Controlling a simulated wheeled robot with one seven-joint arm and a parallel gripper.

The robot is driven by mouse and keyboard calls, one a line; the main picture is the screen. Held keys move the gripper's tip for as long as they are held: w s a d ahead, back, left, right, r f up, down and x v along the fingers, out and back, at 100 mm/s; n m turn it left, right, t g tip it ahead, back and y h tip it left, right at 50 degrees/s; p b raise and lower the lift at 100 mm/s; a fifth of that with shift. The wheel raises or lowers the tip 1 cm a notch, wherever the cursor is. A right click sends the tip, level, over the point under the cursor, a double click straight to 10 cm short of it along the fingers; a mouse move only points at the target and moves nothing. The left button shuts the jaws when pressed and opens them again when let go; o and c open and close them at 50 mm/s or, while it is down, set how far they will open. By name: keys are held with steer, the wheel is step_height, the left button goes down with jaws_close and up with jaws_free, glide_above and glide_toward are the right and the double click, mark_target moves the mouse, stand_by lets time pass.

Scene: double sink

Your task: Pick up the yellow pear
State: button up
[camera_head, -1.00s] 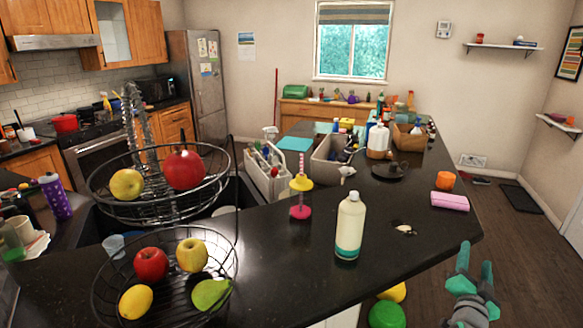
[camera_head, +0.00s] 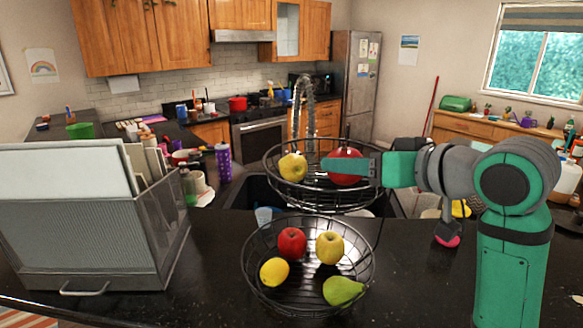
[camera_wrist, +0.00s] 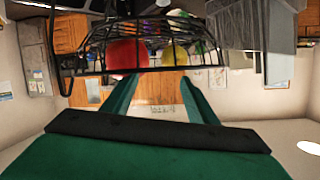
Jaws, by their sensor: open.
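A pear (camera_head: 344,290), yellow-green rather than plain yellow, lies at the lower right of the lower wire bowl (camera_head: 262,300) in the head view. A lemon (camera_head: 274,272), a red apple (camera_head: 292,242) and a yellow apple (camera_head: 330,247) share that bowl. My gripper (camera_head: 328,165) is level with the upper wire bowl (camera_head: 308,205), well above the pear. Its fingers overlap the red fruit in the picture; contact cannot be told. In the upside-down wrist view my gripper (camera_wrist: 158,88) is open and empty. I cannot make out the pear there.
The upper bowl holds a yellow fruit (camera_head: 292,166) and a red fruit (camera_head: 346,168). A grey mesh file holder (camera_head: 100,220) stands on the counter at left. A sink (camera_head: 245,190) lies behind the bowls. Counter in front of the holder and bowl is clear.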

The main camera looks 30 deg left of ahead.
mark_target(300, 169)
steer(key=shift+s+a+f+n+g, duration=0.25)
steer(key=shift+s+a+f+g, duration=0.05)
steer(key=shift+s+a, duration=0.3)
steer(key=shift+s+a+f+n+g, duration=0.25)
steer(key=shift+s+a+g, duration=0.05)
steer(key=shift+s+a, duration=0.25)
steer(key=x, duration=0.4)
steer(key=shift+a+f, duration=0.1)
steer(key=shift+w+x, duration=0.15)
steer(key=shift+x, duration=1.45)
steer(key=shift+w+x, duration=0.1)
steer(key=shift+x, duration=1.45)
steer(key=c, duration=0.9)
steer(key=shift+r, duration=0.35)
